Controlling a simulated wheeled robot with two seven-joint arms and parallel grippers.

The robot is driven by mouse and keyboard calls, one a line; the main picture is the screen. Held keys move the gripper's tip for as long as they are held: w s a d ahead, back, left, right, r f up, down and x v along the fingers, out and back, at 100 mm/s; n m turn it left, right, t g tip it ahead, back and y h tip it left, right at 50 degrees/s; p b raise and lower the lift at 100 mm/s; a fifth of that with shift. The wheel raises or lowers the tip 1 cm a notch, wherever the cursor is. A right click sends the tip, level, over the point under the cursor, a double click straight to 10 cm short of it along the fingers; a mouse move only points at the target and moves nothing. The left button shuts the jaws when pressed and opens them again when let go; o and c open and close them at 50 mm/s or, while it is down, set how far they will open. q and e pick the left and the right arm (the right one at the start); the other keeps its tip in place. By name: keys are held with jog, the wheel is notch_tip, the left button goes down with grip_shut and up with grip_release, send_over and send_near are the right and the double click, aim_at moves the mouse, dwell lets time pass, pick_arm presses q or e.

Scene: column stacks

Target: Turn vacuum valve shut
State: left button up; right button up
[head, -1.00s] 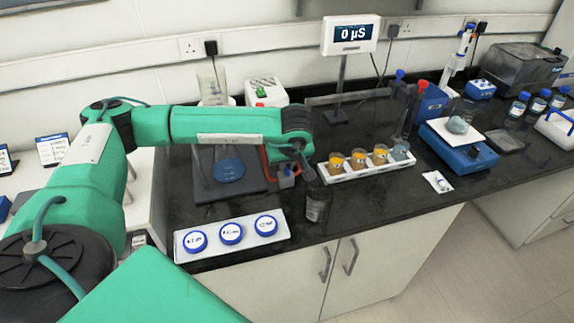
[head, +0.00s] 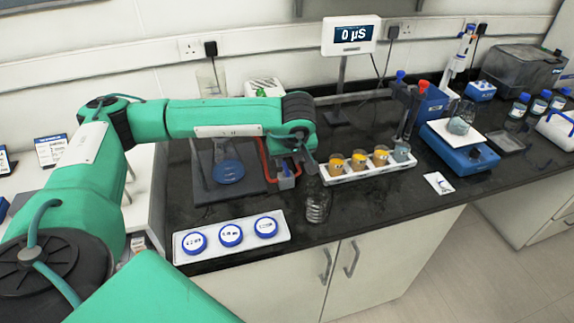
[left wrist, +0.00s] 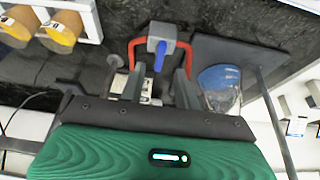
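The vacuum valve (head: 285,182) is a small grey block with red tubing, at the right edge of a dark stand base in the head view. In the left wrist view the valve body (left wrist: 162,36) shows with a blue lever (left wrist: 159,56) pointing toward my gripper. My left gripper (left wrist: 158,78) is open, its two grey fingers on either side of the lever's line, with a gap visible between them. In the head view my left gripper (head: 293,164) is just above and behind the valve, partly hidden by the wrist. Contact with the lever cannot be told. My right gripper is not in view.
A white tray of blue-lidded jars (head: 231,249) lies in front left. A clear glass vessel (head: 318,206) stands close right of the valve. A white rack of beakers (head: 367,170) is further right. A flask with blue contents (head: 228,172) stands on the dark base.

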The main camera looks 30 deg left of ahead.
pick_arm(q)
jog(key=b+v, duration=0.1)
jog(key=v, duration=0.9)
jog(key=shift+b, duration=0.35)
jog(key=shift+s, duration=0.1)
